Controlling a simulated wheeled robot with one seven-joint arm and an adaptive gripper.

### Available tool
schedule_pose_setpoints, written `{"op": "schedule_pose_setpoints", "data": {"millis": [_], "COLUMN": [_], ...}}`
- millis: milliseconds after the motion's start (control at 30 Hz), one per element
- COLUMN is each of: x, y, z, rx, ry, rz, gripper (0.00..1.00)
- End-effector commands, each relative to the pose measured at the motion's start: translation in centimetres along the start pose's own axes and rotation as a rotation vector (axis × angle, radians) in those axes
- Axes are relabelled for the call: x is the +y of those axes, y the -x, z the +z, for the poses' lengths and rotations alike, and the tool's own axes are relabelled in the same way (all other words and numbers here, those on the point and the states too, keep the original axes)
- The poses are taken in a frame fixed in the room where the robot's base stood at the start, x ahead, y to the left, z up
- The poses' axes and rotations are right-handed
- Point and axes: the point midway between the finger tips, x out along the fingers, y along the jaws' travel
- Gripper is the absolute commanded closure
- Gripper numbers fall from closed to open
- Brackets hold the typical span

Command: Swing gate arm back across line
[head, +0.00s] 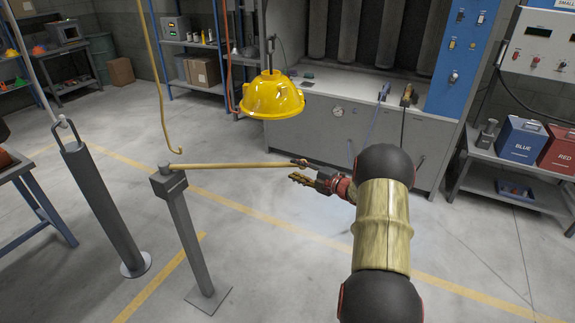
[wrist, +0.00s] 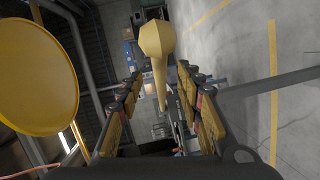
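The gate arm (head: 240,165) is a thin yellow rod, roughly level, running right from the top of a grey post (head: 190,235). Its knobbed free end is beside my gripper (head: 297,178) in the head view. My gripper points left and is empty. In the wrist view the gate arm (wrist: 158,65) shows end-on, its faceted knob nearest the camera, between and above the spread fingers (wrist: 162,105). Contact with the fingers cannot be made out. A yellow line (head: 165,275) on the floor passes near the post base.
A yellow hood (head: 271,97) hangs above the gate arm; its disc fills the left of the wrist view (wrist: 38,75). A hanging yellow hook (head: 172,140) is near the post top. A darker post (head: 103,210) stands left. A grey bench (head: 345,125) is behind.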

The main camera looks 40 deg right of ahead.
Motion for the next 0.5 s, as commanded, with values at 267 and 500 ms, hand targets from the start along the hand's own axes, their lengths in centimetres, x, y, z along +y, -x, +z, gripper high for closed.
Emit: {"op": "schedule_pose_setpoints", "data": {"millis": [267,500], "x": [-0.1,0.0], "y": [-4.5,-6.4], "z": [-0.1,0.0], "rx": [0.002,-0.001], "ry": [0.000,-0.002], "rz": [0.000,0.000], "gripper": [0.64,0.64]}}
